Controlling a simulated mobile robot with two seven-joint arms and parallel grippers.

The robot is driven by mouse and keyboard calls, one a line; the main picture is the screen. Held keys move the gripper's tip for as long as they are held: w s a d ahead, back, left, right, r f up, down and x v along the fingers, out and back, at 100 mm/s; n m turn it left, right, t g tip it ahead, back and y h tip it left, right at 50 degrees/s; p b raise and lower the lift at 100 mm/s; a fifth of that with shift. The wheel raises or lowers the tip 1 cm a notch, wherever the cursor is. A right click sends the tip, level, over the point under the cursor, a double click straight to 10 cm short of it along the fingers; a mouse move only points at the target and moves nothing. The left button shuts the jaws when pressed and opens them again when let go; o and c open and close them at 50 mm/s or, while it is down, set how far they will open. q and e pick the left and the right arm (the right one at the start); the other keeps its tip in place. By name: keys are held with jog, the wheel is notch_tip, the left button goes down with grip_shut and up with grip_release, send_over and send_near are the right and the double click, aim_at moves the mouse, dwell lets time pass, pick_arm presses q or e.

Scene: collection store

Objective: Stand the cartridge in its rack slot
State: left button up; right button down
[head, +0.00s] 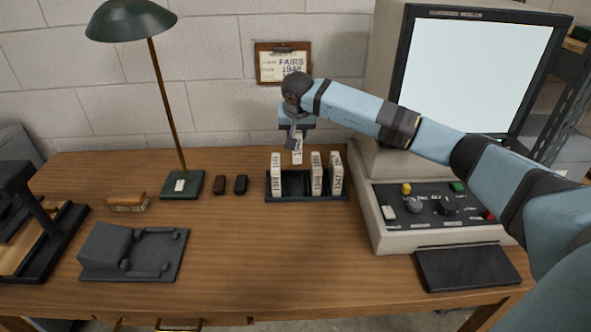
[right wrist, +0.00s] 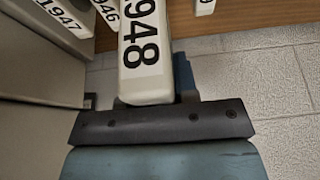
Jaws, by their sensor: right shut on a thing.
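The cream cartridge (head: 297,152) is held upright above the rack; in the right wrist view its label on the cartridge (right wrist: 144,50) reads 1948. My right gripper (head: 297,134) is shut on its upper end. The dark rack (head: 306,198) stands on the desk below, holding one cartridge (head: 276,174) at its left and cartridges 1946 (head: 316,173) and 1947 (head: 336,172) at its right. Between them is an empty stretch of slots. My left gripper is out of view.
A microfilm reader (head: 385,235) with a bright screen stands right of the rack. The desk in front of the rack is clear.

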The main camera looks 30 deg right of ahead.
aim_at(297, 163)
notch_tip(297, 163, down, 12)
jog(key=shift+f+b, duration=0.1)
jog(key=shift+b, duration=0.3)
jog(key=shift+f, duration=0.1)
jog(key=shift+f, duration=0.15)
jog(key=c, duration=0.9)
grip_release()
jog(key=shift+r, duration=0.4)
jog(key=p+v, duration=0.1)
jog(key=v, duration=1)
jog(key=shift+s+a+r, duration=0.15)
jog(key=shift+r, duration=0.15)
